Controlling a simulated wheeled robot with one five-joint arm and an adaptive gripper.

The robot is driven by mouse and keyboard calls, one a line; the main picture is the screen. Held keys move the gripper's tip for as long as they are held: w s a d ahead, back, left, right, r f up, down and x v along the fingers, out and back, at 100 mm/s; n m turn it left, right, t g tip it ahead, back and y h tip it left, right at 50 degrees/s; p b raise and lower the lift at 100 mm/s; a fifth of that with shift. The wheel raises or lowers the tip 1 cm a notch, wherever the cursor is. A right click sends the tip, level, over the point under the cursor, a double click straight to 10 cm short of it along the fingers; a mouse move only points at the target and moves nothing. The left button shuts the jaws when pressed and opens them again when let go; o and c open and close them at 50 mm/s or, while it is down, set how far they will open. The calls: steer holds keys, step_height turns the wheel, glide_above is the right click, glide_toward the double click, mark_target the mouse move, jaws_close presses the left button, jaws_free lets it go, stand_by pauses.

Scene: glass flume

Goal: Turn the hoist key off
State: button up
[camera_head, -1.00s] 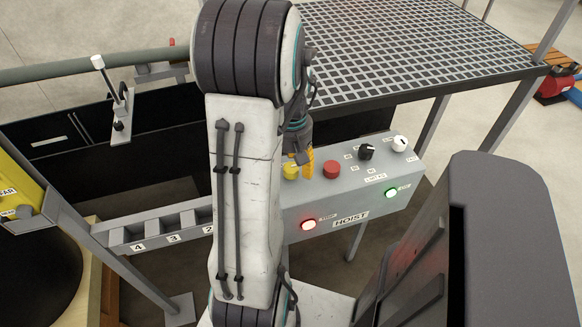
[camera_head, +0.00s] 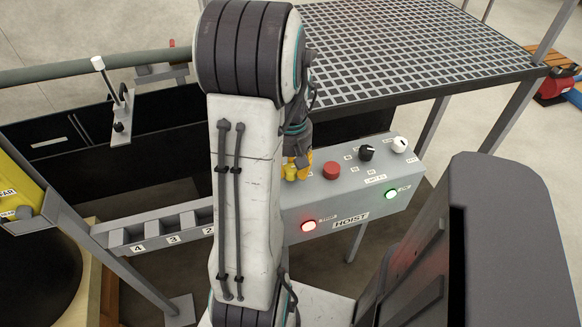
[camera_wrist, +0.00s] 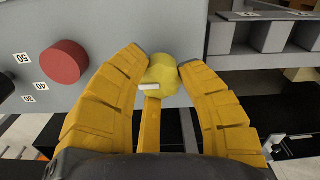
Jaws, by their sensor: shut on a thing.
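The hoist box (camera_head: 330,195) is a grey panel marked HOIST. At its left end is a yellow knob, which I take to be the hoist key (camera_head: 291,172); my arm partly hides it. In the wrist view the key (camera_wrist: 160,75) is yellow with a white mark, and sits between my fingertips. My gripper (camera_wrist: 163,66), with yellow fingers, is shut on it. In the head view my gripper (camera_head: 299,164) is at the key, mostly behind my arm. A red light (camera_head: 308,225) and a green light (camera_head: 391,194) are lit on the box front.
A red button (camera_head: 331,170) is close right of the key, then a black knob (camera_head: 366,152) and a white knob (camera_head: 400,144). Numbered slots (camera_head: 170,225) lie left of the box. A grating platform (camera_head: 400,50) stands behind.

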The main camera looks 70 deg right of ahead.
steer(key=shift+c, duration=1.2)
steer(key=shift+m, duration=0.3)
steer(key=m, duration=0.3)
steer(key=shift+m, duration=0.3)
steer(key=m, duration=0.4)
steer(key=shift+b, duration=0.35)
steer(key=m, duration=0.9)
steer(key=shift+a+m, duration=0.1)
steer(key=shift+m, duration=0.2)
